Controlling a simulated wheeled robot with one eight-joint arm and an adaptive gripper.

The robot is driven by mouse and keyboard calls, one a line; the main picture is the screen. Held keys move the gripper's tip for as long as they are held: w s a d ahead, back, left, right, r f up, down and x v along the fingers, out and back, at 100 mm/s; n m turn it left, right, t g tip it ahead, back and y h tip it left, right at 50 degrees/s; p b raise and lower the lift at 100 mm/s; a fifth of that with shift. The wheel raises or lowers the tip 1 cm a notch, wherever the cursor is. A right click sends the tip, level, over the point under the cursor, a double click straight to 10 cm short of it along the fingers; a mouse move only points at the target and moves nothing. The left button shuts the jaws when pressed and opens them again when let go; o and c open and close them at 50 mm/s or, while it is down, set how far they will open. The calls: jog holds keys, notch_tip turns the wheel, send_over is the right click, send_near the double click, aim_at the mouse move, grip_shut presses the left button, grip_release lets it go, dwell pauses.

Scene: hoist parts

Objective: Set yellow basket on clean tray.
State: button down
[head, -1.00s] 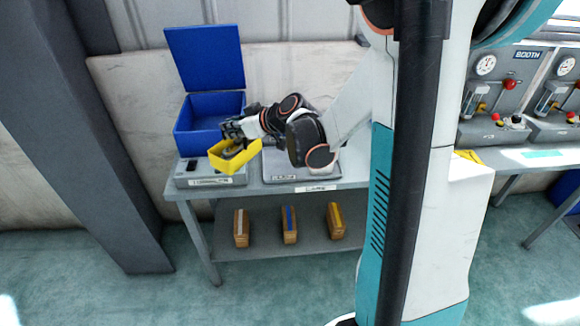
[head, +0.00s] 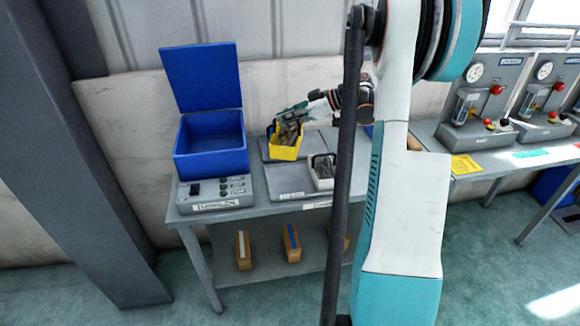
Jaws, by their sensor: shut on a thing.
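The yellow basket (head: 284,153) is at the back of the grey table, right of the blue box. My gripper (head: 288,132) is shut on it from above, and the fingers partly cover its top. The basket looks about upright. It is over or on a flat grey back tray (head: 313,141); I cannot tell whether it touches. A second grey tray (head: 280,181) lies in front, with a label on its front edge too small to read. I cannot tell by label which tray is the clean one.
A white basket (head: 323,184) with dark contents stands on the front tray's right part. My arm hides the table's right end.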

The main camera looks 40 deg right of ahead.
notch_tip(320, 180, down, 16)
jog(key=b, duration=0.4)
jog(key=shift+b, duration=0.35)
jog(key=c, duration=1.7)
grip_release()
jog(key=shift+r, duration=0.1)
jog(key=p+v, duration=0.3)
jog(key=v, duration=0.9)
